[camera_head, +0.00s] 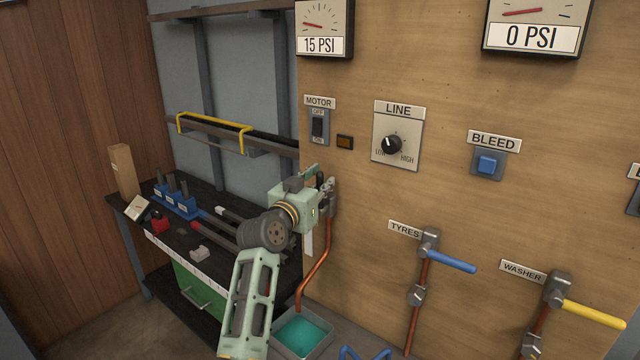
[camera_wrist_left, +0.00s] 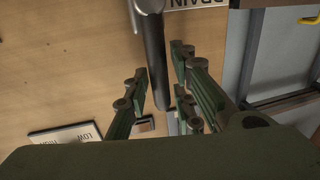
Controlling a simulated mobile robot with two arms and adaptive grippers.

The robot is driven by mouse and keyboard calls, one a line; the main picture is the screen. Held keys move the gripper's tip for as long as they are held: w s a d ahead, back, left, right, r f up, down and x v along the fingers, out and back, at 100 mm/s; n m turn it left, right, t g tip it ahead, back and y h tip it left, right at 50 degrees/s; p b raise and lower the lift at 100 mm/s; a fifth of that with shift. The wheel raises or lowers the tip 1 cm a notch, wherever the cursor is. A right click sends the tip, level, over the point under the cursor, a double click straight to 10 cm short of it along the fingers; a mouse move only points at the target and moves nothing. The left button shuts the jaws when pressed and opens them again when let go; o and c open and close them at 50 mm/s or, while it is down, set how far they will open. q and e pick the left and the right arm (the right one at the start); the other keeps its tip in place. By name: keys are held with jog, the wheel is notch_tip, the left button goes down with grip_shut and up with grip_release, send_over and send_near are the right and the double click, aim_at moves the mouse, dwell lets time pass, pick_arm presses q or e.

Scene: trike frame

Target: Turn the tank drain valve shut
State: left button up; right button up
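The drain valve (camera_head: 331,203) is on the wooden panel, at the top of a copper pipe that bends down to the left. My left gripper (camera_head: 320,182) is right at it, and my arm hides part of the valve. In the left wrist view, the valve's dark grey lever (camera_wrist_left: 155,60) hangs down the picture from the valve body, beside an upside-down label (camera_wrist_left: 197,4) partly reading DRAIN. The left gripper's green fingers (camera_wrist_left: 160,85) are open on either side of the lever, with gaps showing. My right gripper is in neither view.
A tray (camera_head: 303,337) with teal liquid stands below the pipe. The tyres valve (camera_head: 452,261) and washer valve (camera_head: 594,314) stick out at right. The LINE knob (camera_head: 391,144) and MOTOR switch (camera_head: 317,127) are above. A dark bench (camera_head: 150,225) with tools is at left.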

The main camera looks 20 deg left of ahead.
pick_arm(q)
grip_shut()
dwell(0.4)
